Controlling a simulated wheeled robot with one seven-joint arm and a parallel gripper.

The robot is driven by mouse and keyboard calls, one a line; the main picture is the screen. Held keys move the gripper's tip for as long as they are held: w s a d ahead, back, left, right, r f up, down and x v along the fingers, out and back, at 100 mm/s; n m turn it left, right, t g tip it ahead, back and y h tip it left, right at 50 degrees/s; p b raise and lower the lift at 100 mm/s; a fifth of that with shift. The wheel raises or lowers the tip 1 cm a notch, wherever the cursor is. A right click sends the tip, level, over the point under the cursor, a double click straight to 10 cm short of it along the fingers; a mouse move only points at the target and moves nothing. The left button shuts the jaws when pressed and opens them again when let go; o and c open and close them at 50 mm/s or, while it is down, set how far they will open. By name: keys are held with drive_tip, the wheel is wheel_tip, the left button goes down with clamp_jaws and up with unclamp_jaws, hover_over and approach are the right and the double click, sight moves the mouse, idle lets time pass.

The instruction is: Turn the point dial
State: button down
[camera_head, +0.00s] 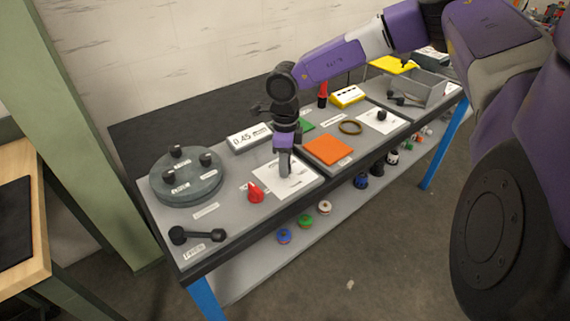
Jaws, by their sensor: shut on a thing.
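My gripper (284,172) points down over a white printed card (300,183) on the grey bench top. Its fingers are shut at the middle of this card, on what seems to be the point dial's knob. The fingers hide the knob, so its shape and where it points cannot be told. A second white card (372,126) with a small black knob (382,115) lies further right, apart from my gripper.
A grey bin (421,88) stands far right.

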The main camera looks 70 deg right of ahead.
idle(0.5)
drive_tip(key=c, duration=1)
unclamp_jaws()
drive_tip(key=shift+c, duration=0.2)
drive_tip(key=shift+r, duration=0.15)
wheel_tip(320, 180, up, 8)
drive_tip(key=shift+f+b, duration=0.2)
drive_tip(key=shift+b, duration=0.15)
